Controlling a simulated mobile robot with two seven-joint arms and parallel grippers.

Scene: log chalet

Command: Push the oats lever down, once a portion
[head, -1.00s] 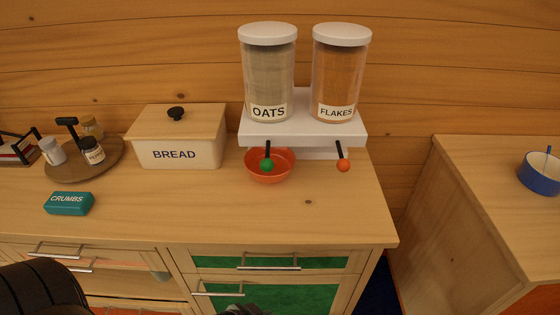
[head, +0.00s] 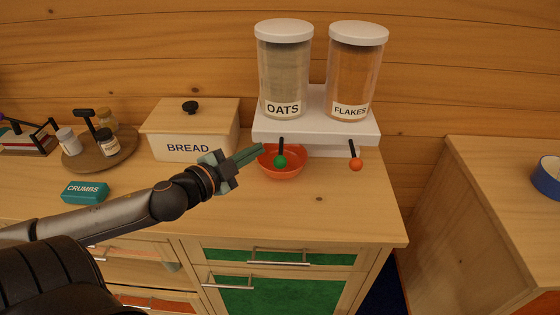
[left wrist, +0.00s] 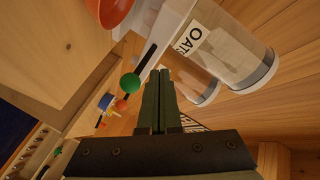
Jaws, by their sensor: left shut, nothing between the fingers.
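The oats lever is a black stick with a green knob (head: 280,161), hanging under the shelf; the knob shows just left of my fingers in the left wrist view (left wrist: 130,83). An orange-red bowl (head: 303,170) sits under the lever. My left gripper (head: 258,149) is shut and empty, left of the green knob, with a small gap seen between them. My right gripper is not in view.
The flakes jar (head: 354,72) and its lever with an orange knob (head: 355,164) are to the right. A bread box (head: 188,149), a teal crumbs block (head: 86,192) and a round tray (head: 77,160) with jars stand left. The counter front is clear.

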